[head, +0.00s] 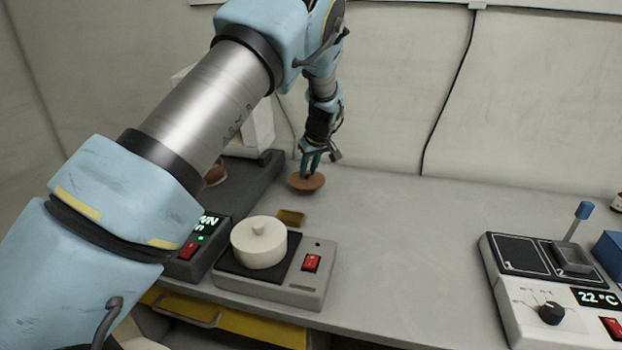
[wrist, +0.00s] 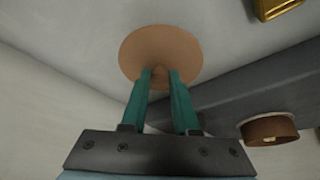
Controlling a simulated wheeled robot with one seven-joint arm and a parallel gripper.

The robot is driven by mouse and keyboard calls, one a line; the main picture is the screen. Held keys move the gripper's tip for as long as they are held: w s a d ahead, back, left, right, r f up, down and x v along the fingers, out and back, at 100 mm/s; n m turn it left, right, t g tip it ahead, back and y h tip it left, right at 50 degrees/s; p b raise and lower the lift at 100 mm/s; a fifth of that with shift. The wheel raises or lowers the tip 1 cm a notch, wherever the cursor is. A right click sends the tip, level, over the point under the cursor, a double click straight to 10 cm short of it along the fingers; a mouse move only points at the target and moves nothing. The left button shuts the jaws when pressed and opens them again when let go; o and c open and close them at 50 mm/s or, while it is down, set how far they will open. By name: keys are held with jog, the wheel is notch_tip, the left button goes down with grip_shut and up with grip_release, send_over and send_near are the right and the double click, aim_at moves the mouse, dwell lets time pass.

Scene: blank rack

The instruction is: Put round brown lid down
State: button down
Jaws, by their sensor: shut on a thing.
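The round brown lid (head: 308,184) is at the back of the grey table in the head view, beside the dark grey machine base. It also shows in the wrist view (wrist: 160,48) as a tan disc with a small knob. My gripper (head: 311,170) points down over the lid. Its two green fingers (wrist: 160,76) are shut on the knob at the lid's middle. I cannot tell whether the lid touches the table or hangs just above it.
A white lidded pot (head: 259,245) stands on a small hotplate with a red switch (head: 312,263). A small yellow block (head: 291,217) lies behind it. A brown round thing (wrist: 270,130) is on the dark base (head: 240,183). A control box (head: 548,290) stands right. The middle table is clear.

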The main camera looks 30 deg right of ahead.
aim_at(308, 180)
jog(key=shift+f+p, duration=0.55)
jog(key=shift+f, duration=1.35)
jog(key=shift+f, duration=0.2)
jog(key=c, duration=0.7)
grip_release()
jog(key=shift+r, duration=0.1)
